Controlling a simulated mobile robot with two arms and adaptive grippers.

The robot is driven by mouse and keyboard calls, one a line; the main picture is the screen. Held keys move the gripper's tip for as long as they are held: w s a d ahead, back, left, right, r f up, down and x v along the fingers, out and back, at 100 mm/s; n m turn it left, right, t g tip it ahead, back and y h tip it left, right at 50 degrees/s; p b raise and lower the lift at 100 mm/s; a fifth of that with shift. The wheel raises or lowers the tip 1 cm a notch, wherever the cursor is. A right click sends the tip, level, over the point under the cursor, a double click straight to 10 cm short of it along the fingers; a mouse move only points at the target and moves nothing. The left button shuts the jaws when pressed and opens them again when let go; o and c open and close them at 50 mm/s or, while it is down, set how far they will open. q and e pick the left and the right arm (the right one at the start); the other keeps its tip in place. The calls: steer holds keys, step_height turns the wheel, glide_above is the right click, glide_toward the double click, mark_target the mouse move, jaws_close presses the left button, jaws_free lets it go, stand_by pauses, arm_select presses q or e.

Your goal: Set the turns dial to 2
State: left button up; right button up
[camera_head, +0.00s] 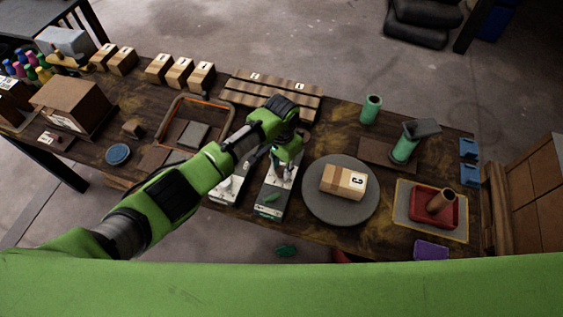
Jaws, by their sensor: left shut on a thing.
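My left gripper (283,172) reaches down from above onto a narrow grey panel box (271,204) near the front edge of the table. It is shut on a small part at the far end of that box, seemingly the turns dial. The fingers and wrist hide the dial, so its setting cannot be read. A green piece shows on the box nearer the front. A second, similar grey box (226,190) stands just to its left, partly behind my arm. My right gripper is not in view.
Right of the boxes, a round grey plate (314,206) bears a wooden block (343,180) marked C. Green cups (370,109) and a red tray (447,212) stand further right. A slatted wooden rack (268,89) lies behind. An orange-rimmed tray (170,117) is left.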

mark_target(282, 170)
arm_select(q)
steer(key=n+p, duration=0.2)
steer(key=n, duration=0.1)
steer(key=shift+s+n, duration=0.1)
steer(key=shift+n, duration=0.2)
steer(key=shift+n+p, duration=0.7)
steer(key=shift+n, duration=1.1)
steer(key=o, duration=1.1)
step_height(282, 170, up, 12)
steer(key=shift+f, duration=0.1)
